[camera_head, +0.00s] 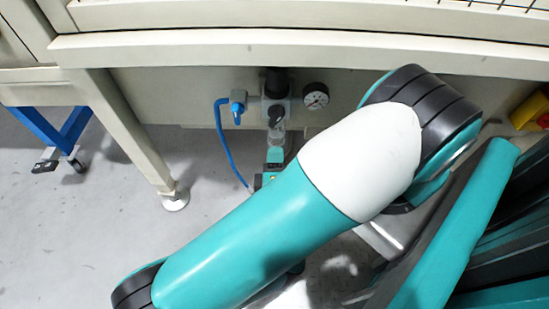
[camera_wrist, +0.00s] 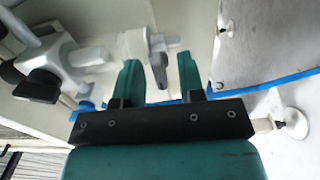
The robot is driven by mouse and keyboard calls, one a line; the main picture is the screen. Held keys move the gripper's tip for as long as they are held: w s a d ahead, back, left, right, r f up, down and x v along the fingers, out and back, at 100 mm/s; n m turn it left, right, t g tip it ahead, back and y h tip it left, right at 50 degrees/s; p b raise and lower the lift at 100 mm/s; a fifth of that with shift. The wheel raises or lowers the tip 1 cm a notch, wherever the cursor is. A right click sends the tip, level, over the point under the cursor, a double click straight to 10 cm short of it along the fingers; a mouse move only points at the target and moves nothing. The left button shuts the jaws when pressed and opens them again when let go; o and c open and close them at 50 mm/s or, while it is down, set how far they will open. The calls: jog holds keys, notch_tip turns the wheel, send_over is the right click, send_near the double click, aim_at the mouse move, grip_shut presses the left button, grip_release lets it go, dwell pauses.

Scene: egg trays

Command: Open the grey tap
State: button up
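The grey tap (camera_wrist: 159,69) has a small dark grey handle on a pale pipe fitting. In the wrist view it shows between the tips of my two teal fingers. My gripper (camera_wrist: 158,68) is open, with a clear gap on both sides of the handle. I cannot tell whether either finger touches it. In the head view my gripper (camera_head: 275,155) is just below the valve assembly (camera_head: 276,108) under the bench, and my forearm hides much of the wrist.
A round gauge (camera_head: 316,95) sits right of the valves. A blue hose (camera_head: 219,130) hangs from a blue fitting (camera_head: 238,108) to the left. A larger black-handled valve (camera_wrist: 40,84) is at left in the wrist view. A bench leg (camera_head: 130,135) stands left; the bench edge overhangs.

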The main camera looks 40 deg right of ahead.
grip_shut()
jog(key=shift+r+m+p, duration=0.1)
jog(key=shift+m+p, duration=0.2)
jog(key=shift+p, duration=0.15)
jog(key=m+p, duration=1.4)
jog(key=m, duration=0.3)
jog(key=shift+p, duration=0.35)
jog(key=shift+m, duration=0.3)
grip_release()
